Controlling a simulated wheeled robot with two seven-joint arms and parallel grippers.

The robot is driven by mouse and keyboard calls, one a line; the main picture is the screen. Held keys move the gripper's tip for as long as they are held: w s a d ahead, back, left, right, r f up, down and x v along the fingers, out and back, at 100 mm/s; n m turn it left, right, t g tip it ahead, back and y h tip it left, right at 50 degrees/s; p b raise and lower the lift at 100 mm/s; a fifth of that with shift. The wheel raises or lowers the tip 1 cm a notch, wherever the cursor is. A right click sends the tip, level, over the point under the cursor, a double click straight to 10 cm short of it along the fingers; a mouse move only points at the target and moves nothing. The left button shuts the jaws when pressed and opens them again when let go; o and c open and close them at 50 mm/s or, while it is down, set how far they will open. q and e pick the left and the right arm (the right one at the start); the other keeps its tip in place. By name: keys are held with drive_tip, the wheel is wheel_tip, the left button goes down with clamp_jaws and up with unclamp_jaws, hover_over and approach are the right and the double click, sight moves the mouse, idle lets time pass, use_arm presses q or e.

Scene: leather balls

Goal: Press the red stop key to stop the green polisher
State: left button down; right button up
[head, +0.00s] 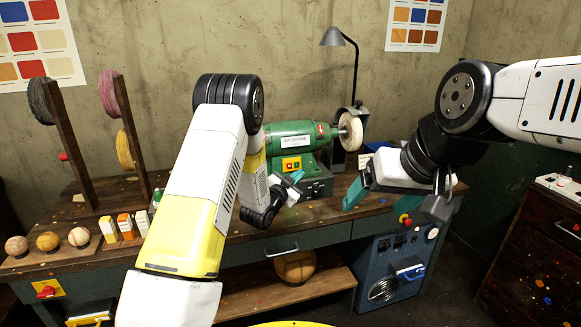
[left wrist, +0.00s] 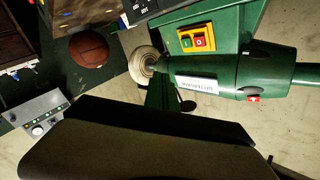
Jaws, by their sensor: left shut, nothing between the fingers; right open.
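The green polisher (head: 295,140) stands on the workbench, with a pale buffing wheel (head: 351,131) at its right end. On its front is a yellow switch plate (head: 291,163) with a red stop key (head: 287,166); the plate (left wrist: 197,39) and red key (left wrist: 199,42) also show in the left wrist view. Whether the wheel spins cannot be told. My left gripper (head: 292,184) is shut and empty, just below and in front of the plate, apparently apart from the key. Its fingertips are not visible in the left wrist view. My right gripper (head: 361,186) is open and empty, right of the polisher.
A desk lamp (head: 340,40) stands behind the wheel. Leather balls (head: 47,241) and small boxes (head: 125,226) sit at the bench's left, near wooden posts with spools (head: 128,150). A blue control unit (head: 398,270) is below the bench's right end.

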use_arm(q)
drive_tip(key=shift+w+a+f, duration=0.35)
drive_tip(key=shift+w+a, duration=0.1)
drive_tip(key=shift+w, duration=0.9)
drive_tip(key=shift+w+a+f, duration=0.3)
drive_tip(key=shift+w+a, duration=0.1)
drive_tip(key=shift+w, duration=0.9)
drive_tip(key=shift+w+a+f, duration=0.35)
drive_tip(key=shift+w+a, duration=0.1)
drive_tip(key=shift+w, duration=0.9)
drive_tip(key=shift+w, duration=0.1)
drive_tip(key=shift+w+a, duration=0.15)
drive_tip(key=shift+w, duration=0.15)
drive_tip(key=shift+w+a+f, duration=0.15)
drive_tip(key=shift+w, duration=0.2)
drive_tip(key=shift+s, duration=0.1)
drive_tip(key=shift+s+d+r, duration=0.2)
drive_tip(key=shift+s+d, duration=0.05)
drive_tip(key=shift+s, duration=0.4)
drive_tip(key=shift+s+d+r, duration=0.2)
drive_tip(key=shift+s+d, duration=0.05)
drive_tip(key=shift+s, duration=0.55)
drive_tip(key=shift+s+d+r, duration=0.15)
drive_tip(key=shift+s+d, duration=0.15)
drive_tip(key=shift+s, duration=0.45)
drive_tip(key=shift+s+d+r, duration=0.2)
drive_tip(key=shift+s+d, duration=0.05)
drive_tip(key=shift+s, duration=0.55)
